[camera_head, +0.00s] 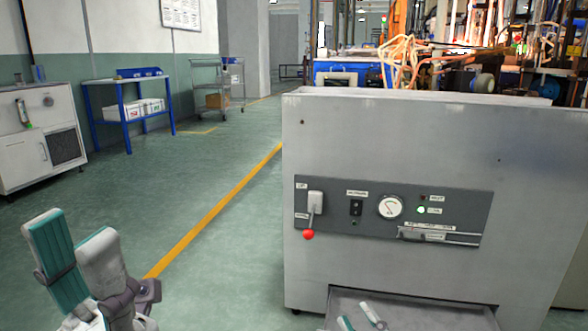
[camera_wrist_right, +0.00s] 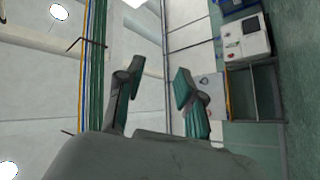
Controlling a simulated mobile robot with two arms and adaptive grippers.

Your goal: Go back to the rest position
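My left gripper (camera_head: 76,250) is at the lower left in the head view, raised above the floor. Its two teal-padded fingers stand apart with nothing between them. My right gripper (camera_head: 360,321) shows only by its fingertips at the bottom edge, in front of the grey machine's lower tray (camera_head: 420,309). In the right wrist view my right gripper (camera_wrist_right: 152,95) has its fingers spread and holds nothing. The grey machine (camera_head: 400,140) carries a control panel with a red-knobbed lever (camera_head: 312,212) hanging down, a dial gauge (camera_head: 390,207) and a lit green lamp (camera_head: 421,210).
A white cabinet (camera_head: 40,140) stands at the far left. A blue table (camera_head: 125,110) with boxes and a wire cart (camera_head: 218,88) stand behind. Green floor with a yellow line (camera_head: 215,210) lies open left of the machine. Pipework (camera_head: 420,62) rises behind the machine.

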